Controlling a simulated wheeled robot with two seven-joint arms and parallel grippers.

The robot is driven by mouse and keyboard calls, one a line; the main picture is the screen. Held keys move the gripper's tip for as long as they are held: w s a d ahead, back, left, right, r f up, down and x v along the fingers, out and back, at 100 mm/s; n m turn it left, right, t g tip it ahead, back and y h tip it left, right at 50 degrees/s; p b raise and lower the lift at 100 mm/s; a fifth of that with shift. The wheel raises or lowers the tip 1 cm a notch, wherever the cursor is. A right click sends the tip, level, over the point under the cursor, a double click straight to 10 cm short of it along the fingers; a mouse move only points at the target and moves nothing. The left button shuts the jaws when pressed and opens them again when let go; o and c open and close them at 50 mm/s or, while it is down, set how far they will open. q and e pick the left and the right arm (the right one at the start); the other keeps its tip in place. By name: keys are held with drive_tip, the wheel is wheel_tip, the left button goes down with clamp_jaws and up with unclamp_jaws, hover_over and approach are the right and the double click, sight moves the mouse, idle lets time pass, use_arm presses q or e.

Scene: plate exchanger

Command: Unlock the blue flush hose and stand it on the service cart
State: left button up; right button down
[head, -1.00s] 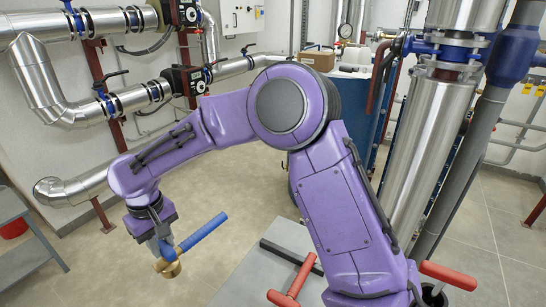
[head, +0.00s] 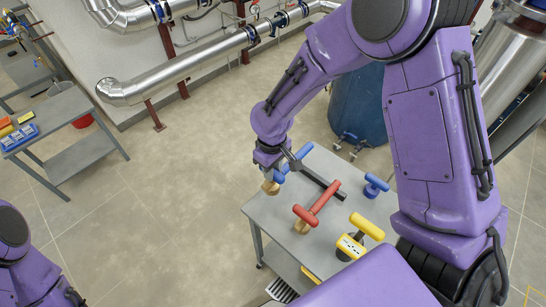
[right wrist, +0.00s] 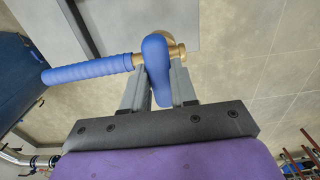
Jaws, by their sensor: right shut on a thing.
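My right gripper (head: 268,160) is shut on the blue lever of the blue flush hose (head: 280,173). In the right wrist view the blue lever (right wrist: 157,70) sits between the fingers, with a ribbed blue grip (right wrist: 85,73) to the left and a brass end (right wrist: 178,52) beyond. In the head view the brass end (head: 270,187) points down, by the far left edge of a grey table (head: 275,210). I cannot tell whether it touches the top. My left gripper is out of view.
A grey two-level cart (head: 85,150) with a blue tray (head: 20,136) stands at left. Open floor lies between.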

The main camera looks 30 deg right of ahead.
sight(273, 186)
drive_tip(key=f, duration=0.5)
drive_tip(key=shift+w, duration=0.25)
drive_tip(key=shift+f, duration=0.85)
drive_tip(key=shift+s, duration=0.1)
drive_tip(key=shift+s+d+f, duration=0.1)
drive_tip(key=shift+s+f, duration=0.15)
drive_tip(key=shift+f, duration=0.3)
drive_tip(key=shift+f, duration=0.15)
drive_tip(key=shift+f+b, duration=0.45)
drive_tip(key=shift+f, duration=0.15)
drive_tip(key=c, duration=0.8)
unclamp_jaws()
